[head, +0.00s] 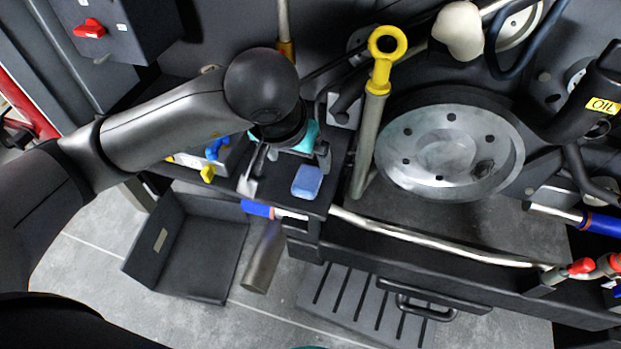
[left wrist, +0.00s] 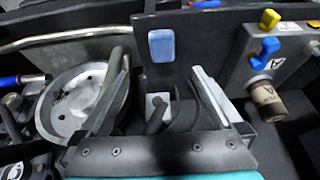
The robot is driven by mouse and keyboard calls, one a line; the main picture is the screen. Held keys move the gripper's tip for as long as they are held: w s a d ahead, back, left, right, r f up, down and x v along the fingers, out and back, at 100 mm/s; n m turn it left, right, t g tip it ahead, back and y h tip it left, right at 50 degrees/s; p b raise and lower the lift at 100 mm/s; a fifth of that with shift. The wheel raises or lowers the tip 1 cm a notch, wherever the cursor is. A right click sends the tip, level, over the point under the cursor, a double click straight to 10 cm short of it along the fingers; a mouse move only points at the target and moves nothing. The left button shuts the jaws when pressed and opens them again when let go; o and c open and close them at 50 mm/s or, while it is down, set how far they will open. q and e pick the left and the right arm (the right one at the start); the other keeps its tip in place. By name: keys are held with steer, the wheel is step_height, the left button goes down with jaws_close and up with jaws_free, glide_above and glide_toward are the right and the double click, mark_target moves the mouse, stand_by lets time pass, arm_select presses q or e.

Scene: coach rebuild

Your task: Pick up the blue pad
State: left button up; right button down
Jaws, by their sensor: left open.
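The blue pad (head: 307,181) is a small light-blue rounded block. It lies on a dark narrow ledge (head: 313,207) near the middle of the head view. My left gripper (head: 286,168) is open above the ledge, its fingers spread, with the pad just in front of it and off toward the right finger. In the left wrist view the pad (left wrist: 161,45) shows beyond the open fingers (left wrist: 160,70), roughly centred between them, and nothing is held. My right gripper is not in view.
A yellow-ringed rod (head: 380,75) and a grey wheel disc (head: 445,150) stand right of the ledge. Blue and yellow valve handles (head: 213,150) are close at left. A blue-handled tool (head: 258,209) lies at the ledge's front. An empty dark bin (head: 205,250) is below left.

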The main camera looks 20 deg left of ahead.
arm_select(q)
steer(key=b, duration=0.2)
glide_toward(308, 177)
steer(key=f, duration=0.2)
steer(key=shift+d+f, duration=0.2)
steer(key=shift+f, duration=0.2)
steer(key=shift+w+f, duration=0.15)
steer(key=shift+f, duration=0.1)
steer(key=shift+w+f, duration=0.2)
steer(key=shift+f, duration=0.05)
steer(key=x, duration=0.1)
steer(key=b+x, duration=0.1)
steer(key=x, duration=0.1)
steer(key=shift+w+a+f+b, duration=0.15)
steer(key=shift+w+a+b, duration=0.1)
steer(key=shift+w+b, duration=0.15)
steer(key=shift+w+f, duration=0.25)
steer(key=shift+f, duration=0.2)
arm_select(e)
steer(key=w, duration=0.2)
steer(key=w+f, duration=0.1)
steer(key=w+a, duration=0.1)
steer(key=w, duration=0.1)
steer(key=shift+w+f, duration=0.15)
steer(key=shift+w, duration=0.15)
arm_select(q)
steer(key=shift+c, duration=0.4)
steer(key=c, duration=1.3)
